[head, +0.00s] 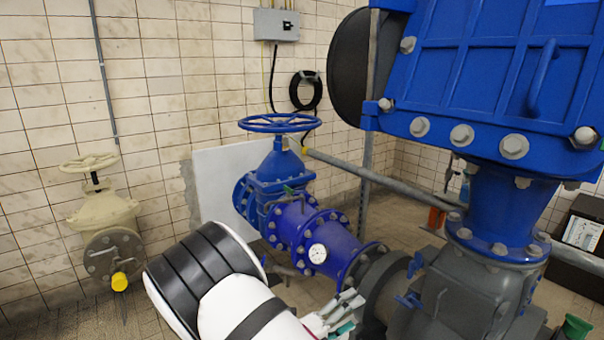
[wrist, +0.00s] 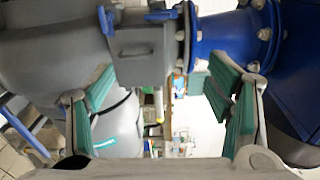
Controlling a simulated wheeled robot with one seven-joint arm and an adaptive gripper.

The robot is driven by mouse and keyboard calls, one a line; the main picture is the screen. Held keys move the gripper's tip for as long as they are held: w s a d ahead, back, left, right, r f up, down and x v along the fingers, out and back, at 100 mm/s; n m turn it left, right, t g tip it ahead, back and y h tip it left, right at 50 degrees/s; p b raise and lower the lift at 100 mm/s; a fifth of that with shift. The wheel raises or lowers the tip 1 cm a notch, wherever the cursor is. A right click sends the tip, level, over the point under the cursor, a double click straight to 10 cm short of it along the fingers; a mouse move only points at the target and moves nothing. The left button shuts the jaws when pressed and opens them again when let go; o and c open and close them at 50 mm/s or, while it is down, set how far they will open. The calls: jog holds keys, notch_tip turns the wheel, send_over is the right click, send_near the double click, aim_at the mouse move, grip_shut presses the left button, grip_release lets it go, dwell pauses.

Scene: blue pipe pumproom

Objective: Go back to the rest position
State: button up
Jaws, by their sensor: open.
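My gripper (wrist: 165,100) is open and empty in the wrist view, with its green-padded fingers spread on the left and right. In the head view my white and black arm reaches in from the bottom, and part of my gripper (head: 338,315) shows at its end, in front of the grey pipe section. Beyond the fingers, the wrist view shows a grey pipe body (wrist: 140,62) and a blue flanged pipe (wrist: 232,35) across the top. I cannot tell from the head view whether the fingers touch the pipe.
A blue valve with a handwheel (head: 277,123) stands behind my arm, joined to a blue pipe with a round gauge (head: 318,253). A large blue pump housing (head: 480,80) fills the right. A beige valve (head: 103,210) stands at the left wall. Tiled floor shows at lower left.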

jog(key=s+d+r+m+g+y+p, duration=0.25)
jog(key=s+d+r+m+g, duration=0.3)
jog(key=s+r+m, duration=0.4)
jog(key=s+d+r+m+g+y+p, duration=0.2)
jog(key=s+d+r+m+g+y, duration=0.3)
jog(key=r+m, duration=0.7)
jog(key=s+a+r+m+t+y+p, duration=0.1)
jog(key=s+r+m+t+y+p, duration=0.1)
jog(key=s+r+m, duration=0.4)
jog(key=s+a+r+m+t+y+p, duration=0.1)
jog(key=s+r+m+y, duration=0.4)
jog(key=s+m, duration=0.9)
notch_tip(320, 180, up, 2)
jog(key=shift+r+t+p, duration=0.2)
jog(key=shift+t+p, duration=0.55)
jog(key=shift+t, duration=0.3)
